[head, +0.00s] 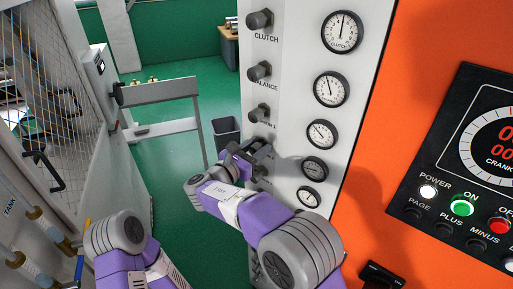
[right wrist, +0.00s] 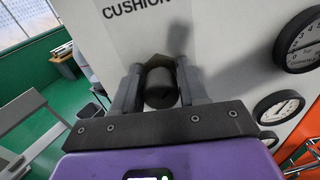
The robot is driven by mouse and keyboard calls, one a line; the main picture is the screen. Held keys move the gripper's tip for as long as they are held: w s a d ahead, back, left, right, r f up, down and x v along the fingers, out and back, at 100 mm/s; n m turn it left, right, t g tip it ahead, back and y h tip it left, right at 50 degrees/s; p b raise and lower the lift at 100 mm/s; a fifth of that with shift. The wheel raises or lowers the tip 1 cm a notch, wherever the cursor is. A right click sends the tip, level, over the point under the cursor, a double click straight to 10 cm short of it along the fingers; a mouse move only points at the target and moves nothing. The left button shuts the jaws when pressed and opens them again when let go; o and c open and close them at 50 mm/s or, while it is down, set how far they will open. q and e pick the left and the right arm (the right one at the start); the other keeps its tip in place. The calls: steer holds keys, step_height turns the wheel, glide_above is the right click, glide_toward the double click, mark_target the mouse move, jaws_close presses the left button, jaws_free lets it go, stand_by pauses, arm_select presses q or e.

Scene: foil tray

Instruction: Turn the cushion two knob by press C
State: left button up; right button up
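My right gripper (head: 243,160) is at the white press panel, just below the knob whose label ends in "1". In the right wrist view its two fingers (right wrist: 160,88) stand on either side of a dark round knob (right wrist: 160,92). The label above this knob reads "CUSHION"; its number does not show. The fingers are very close to the knob's sides; whether they press on it I cannot tell. In the head view the gripper hides this knob. My left arm shows at the lower left, but its gripper is out of view.
Above are the clutch knob (head: 259,20), balance knob (head: 259,71) and another knob (head: 261,113). Several round gauges, such as the clutch gauge (head: 342,32), line the panel's right. An orange cabinet (head: 410,120) with a black control box stands at right. Green floor (head: 175,165) is open at left.

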steer(key=c, duration=0.6)
steer(key=shift+c, duration=0.2)
steer(key=m+b, duration=0.3)
steer(key=shift+m, duration=0.3)
steer(key=m+b, duration=0.3)
steer(key=shift+d+f+m, duration=0.1)
steer(key=shift+m, duration=0.2)
steer(key=m+b, duration=0.3)
steer(key=shift+s+b, duration=0.1)
steer(key=shift+b, duration=0.25)
steer(key=shift+d+m+b, duration=0.1)
steer(key=shift+m+b, duration=1.25)
steer(key=shift+m, duration=0.55)
steer(key=o, duration=1)
